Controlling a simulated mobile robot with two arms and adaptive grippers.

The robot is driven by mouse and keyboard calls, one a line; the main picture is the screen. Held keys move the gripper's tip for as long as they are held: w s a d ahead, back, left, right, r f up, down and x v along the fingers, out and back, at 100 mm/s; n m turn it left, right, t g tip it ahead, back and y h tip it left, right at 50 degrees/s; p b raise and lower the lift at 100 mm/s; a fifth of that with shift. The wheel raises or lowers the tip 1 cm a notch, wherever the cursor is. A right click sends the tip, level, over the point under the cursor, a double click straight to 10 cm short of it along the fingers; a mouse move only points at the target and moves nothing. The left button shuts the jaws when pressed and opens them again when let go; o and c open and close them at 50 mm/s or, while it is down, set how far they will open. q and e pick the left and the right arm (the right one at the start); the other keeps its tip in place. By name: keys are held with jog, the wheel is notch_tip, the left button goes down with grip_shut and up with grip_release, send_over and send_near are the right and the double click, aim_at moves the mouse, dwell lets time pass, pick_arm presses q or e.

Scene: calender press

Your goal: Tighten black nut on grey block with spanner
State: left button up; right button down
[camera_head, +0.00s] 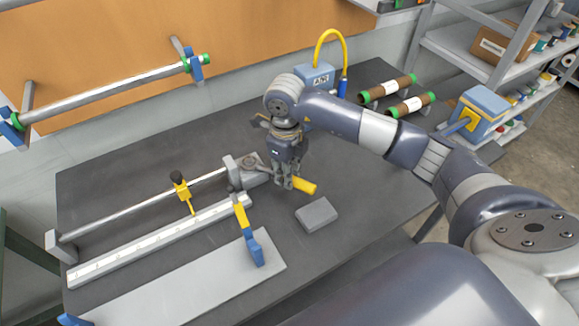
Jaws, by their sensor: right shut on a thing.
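A grey block (236,176) stands at the right end of a long rod on the dark table. A dark round part, perhaps the black nut (250,161), shows on top of it, too small to make out clearly. My right gripper (285,183) points down just right of the block, shut on a tool with a yellow handle (305,186), which looks like the spanner. The handle sticks out to the right of the fingers. The spanner's head is toward the block, but I cannot tell whether it touches the nut. My left gripper is not in view.
A loose grey slab (317,214) lies right of the block, near the front. A yellow slider (181,187) sits on the rod. Green-ended rolls (388,89) lie at the back right.

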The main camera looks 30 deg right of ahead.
jog(key=shift+s+a, duration=0.15)
jog(key=shift+a, duration=0.1)
jog(key=shift+m, duration=0.3)
jog(key=shift+w+d+f+b, duration=0.1)
jog(key=shift+w+d+b, duration=0.15)
jog(key=shift+b, duration=0.1)
jog(key=shift+w+d+n+b, duration=0.15)
jog(key=shift+d+n+b, duration=0.2)
jog(key=shift+n, duration=0.35)
jog(key=shift+r, duration=0.25)
jog(key=shift+r+p, duration=1.4)
jog(key=shift+r, duration=1)
